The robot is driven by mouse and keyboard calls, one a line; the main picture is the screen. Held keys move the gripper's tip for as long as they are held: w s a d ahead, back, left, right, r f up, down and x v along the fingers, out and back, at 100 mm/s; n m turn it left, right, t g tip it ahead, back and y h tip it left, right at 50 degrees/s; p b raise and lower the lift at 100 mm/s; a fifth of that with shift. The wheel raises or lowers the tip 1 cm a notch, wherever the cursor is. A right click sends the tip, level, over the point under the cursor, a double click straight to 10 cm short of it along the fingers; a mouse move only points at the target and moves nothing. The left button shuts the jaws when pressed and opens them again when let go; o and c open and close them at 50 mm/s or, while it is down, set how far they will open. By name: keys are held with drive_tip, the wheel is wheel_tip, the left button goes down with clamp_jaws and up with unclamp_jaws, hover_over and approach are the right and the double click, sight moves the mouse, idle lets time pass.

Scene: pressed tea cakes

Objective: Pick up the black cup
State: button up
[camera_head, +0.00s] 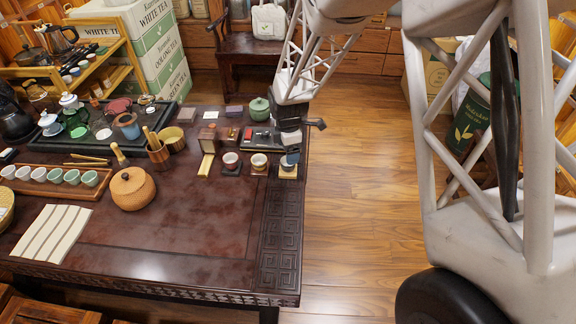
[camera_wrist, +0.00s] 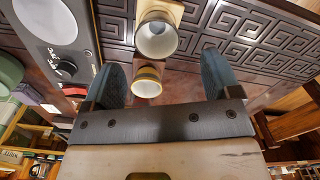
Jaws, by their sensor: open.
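My gripper (camera_head: 293,156) is above the right part of the dark table, over a row of small cups. I cannot tell whether this cup is black outside. A yellow-banded cup (camera_wrist: 146,82) stands beside it, also seen in the head view (camera_head: 259,161).
A third cup (camera_head: 230,160) stands on a dark coaster to the left, near a small wooden box (camera_head: 208,140). A black tray (camera_head: 260,138) and a green lidded pot (camera_head: 259,109) stand behind. The front right of the table is clear.

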drive_tip(key=shift+f, duration=0.8)
drive_tip(key=shift+f, duration=0.2)
drive_tip(key=shift+w+f, duration=0.2)
drive_tip(key=shift+f, duration=2.25)
drive_tip(key=c, duration=1)
drive_tip(key=shift+r, duration=0.15)
